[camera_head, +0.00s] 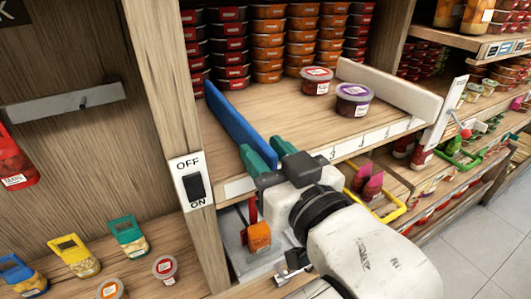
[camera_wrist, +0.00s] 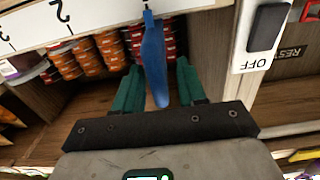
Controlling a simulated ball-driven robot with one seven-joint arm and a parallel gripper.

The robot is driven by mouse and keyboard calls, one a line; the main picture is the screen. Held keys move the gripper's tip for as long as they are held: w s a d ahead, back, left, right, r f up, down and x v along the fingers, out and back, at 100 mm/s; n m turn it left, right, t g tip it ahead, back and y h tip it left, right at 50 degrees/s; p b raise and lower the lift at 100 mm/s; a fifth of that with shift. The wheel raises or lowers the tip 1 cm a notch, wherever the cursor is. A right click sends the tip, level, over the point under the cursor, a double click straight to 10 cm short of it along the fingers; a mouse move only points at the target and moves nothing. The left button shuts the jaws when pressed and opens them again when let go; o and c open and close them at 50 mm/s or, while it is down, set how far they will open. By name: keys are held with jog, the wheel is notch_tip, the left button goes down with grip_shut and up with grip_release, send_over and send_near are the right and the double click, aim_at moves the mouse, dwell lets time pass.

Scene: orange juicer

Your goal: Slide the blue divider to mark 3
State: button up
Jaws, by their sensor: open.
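The blue divider (camera_head: 238,120) stands on the left part of the wooden shelf, running from back to front, near the left post. My gripper (camera_head: 264,154) is at the front end of the divider, by the shelf's front edge. In the wrist view my gripper (camera_wrist: 157,75) is open, with one green finger on each side of the divider (camera_wrist: 153,62) and a gap visible beside it. The white mark strip (camera_wrist: 100,12) shows a "2" left of the divider in the wrist view.
Two lidded tubs, one red-labelled (camera_head: 317,80) and one purple-labelled (camera_head: 354,99), stand on the shelf right of the divider. A white divider (camera_head: 391,91) stands farther right. Stacked tubs (camera_head: 268,44) fill the back. An OFF/ON switch (camera_head: 193,184) is on the left post.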

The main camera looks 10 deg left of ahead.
jog(key=shift+w+a, duration=0.15)
jog(key=shift+w, duration=0.1)
jog(key=shift+c, duration=0.4)
grip_shut()
